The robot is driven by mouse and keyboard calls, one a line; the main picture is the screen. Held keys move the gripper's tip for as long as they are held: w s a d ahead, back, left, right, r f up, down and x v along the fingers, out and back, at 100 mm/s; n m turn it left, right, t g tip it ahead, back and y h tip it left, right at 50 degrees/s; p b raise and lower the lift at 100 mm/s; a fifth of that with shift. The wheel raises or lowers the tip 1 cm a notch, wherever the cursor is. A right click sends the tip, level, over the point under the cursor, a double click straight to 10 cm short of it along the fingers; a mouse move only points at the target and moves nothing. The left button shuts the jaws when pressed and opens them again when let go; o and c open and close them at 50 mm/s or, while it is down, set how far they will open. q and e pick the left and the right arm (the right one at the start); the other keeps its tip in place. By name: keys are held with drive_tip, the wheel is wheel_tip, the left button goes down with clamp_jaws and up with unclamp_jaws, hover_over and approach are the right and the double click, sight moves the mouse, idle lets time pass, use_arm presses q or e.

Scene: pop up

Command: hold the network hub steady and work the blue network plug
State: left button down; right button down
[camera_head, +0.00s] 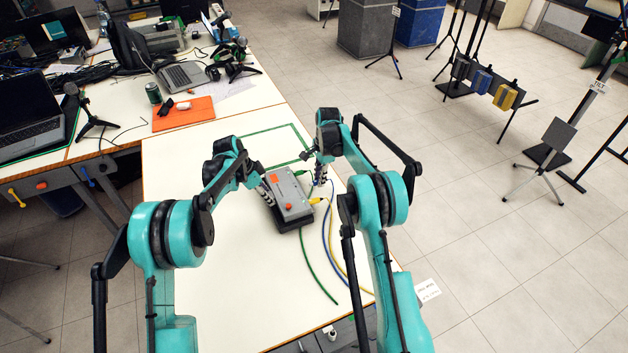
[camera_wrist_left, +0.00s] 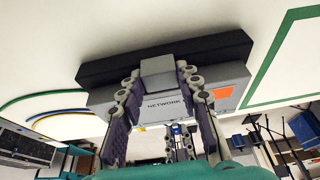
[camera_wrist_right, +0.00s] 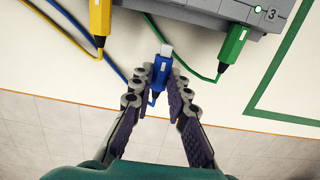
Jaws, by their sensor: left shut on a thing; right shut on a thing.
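The grey network hub (camera_head: 288,199) sits on a black base on the white table. In the left wrist view its face (camera_wrist_left: 165,104) reads NETWORK. My left gripper (camera_head: 269,190) is shut on the hub's raised grey block (camera_wrist_left: 158,72), a finger on each side. My right gripper (camera_head: 318,182) is shut on the blue network plug (camera_wrist_right: 158,74), beside the hub's port side. In the right wrist view the plug's clear tip points at the hub (camera_wrist_right: 215,14), with a gap of table between them. The blue cable (camera_wrist_right: 103,58) runs off to the left.
A yellow plug (camera_wrist_right: 100,22) and a green plug (camera_wrist_right: 232,48) sit at the hub on either side of the blue plug. Their cables lie on the table (camera_head: 215,270). An orange mat (camera_head: 183,113) and laptops are on the tables at the back left.

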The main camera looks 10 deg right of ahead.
drive_tip(key=shift+d, duration=0.2)
drive_tip(key=w+d+r, duration=0.1)
drive_tip(key=d+r, duration=0.4)
drive_tip(key=r, duration=0.1)
drive_tip(key=shift+w+d, duration=0.15)
drive_tip(key=shift+d, duration=0.25)
use_arm(q)
drive_tip(key=c, duration=1)
unclamp_jaws()
drive_tip(key=v, duration=1.2)
